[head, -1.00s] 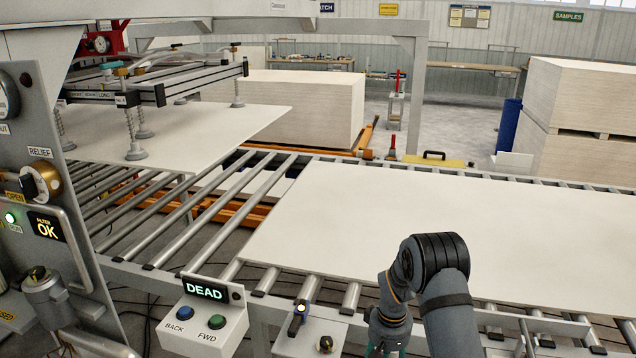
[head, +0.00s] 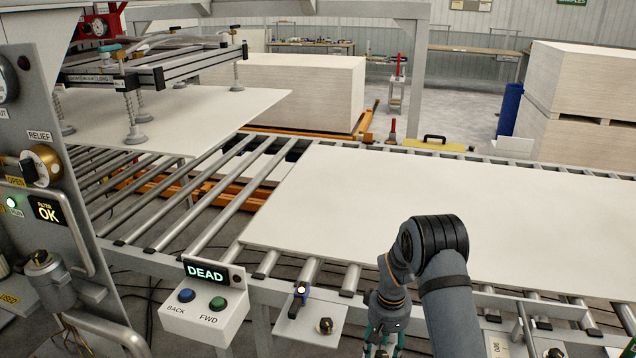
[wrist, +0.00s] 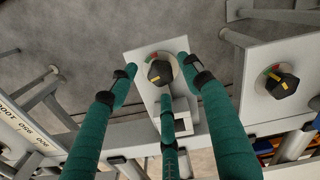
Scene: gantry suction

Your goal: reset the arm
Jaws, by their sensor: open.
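My gripper (head: 383,344) is at the bottom of the head view, in front of the roller conveyor and partly cut off by the frame edge. In the wrist view my gripper (wrist: 172,78) shows its green fingers spread apart with nothing between them. A black knob (wrist: 160,73) on a grey plate lies beyond the fingertips, apart from them as far as I can tell. A second black knob (wrist: 282,84) is on another plate to the right.
A white board (head: 430,215) lies on the rollers behind my arm. A control box (head: 205,300) with a "DEAD" display, blue and green buttons stands left. A suction frame (head: 165,75) rests over another board (head: 200,115). Stacked boards (head: 575,110) stand at the back right.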

